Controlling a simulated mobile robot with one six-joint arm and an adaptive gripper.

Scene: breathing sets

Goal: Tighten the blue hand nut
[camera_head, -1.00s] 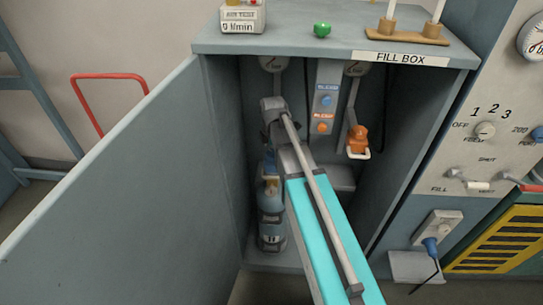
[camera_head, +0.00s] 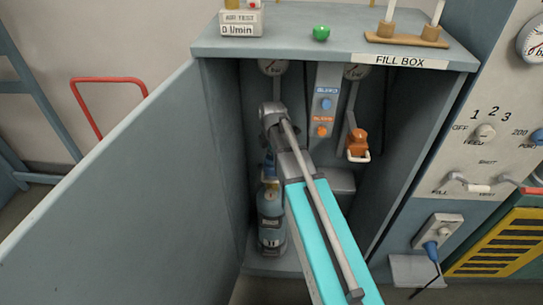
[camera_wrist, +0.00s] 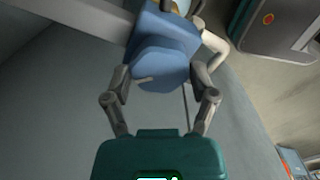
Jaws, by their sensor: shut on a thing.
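The blue hand nut (camera_wrist: 162,62) fills the upper middle of the wrist view, a chunky blue block with a rounded front face. The two fingers of my gripper (camera_wrist: 161,80) stand on either side of it and are shut on it. In the head view my turquoise arm reaches into the open fill box (camera_head: 215,120) and hides my gripper. A grey-blue cylinder (camera_head: 270,215) stands upright inside the box, left of my arm. Its top is partly hidden by my arm.
The box door (camera_head: 120,190) stands open on the left. A panel with a blue knob (camera_head: 325,103) and an orange knob (camera_head: 320,131) is at the back. An orange fitting (camera_head: 358,143) hangs to the right. Side walls limit room around my arm.

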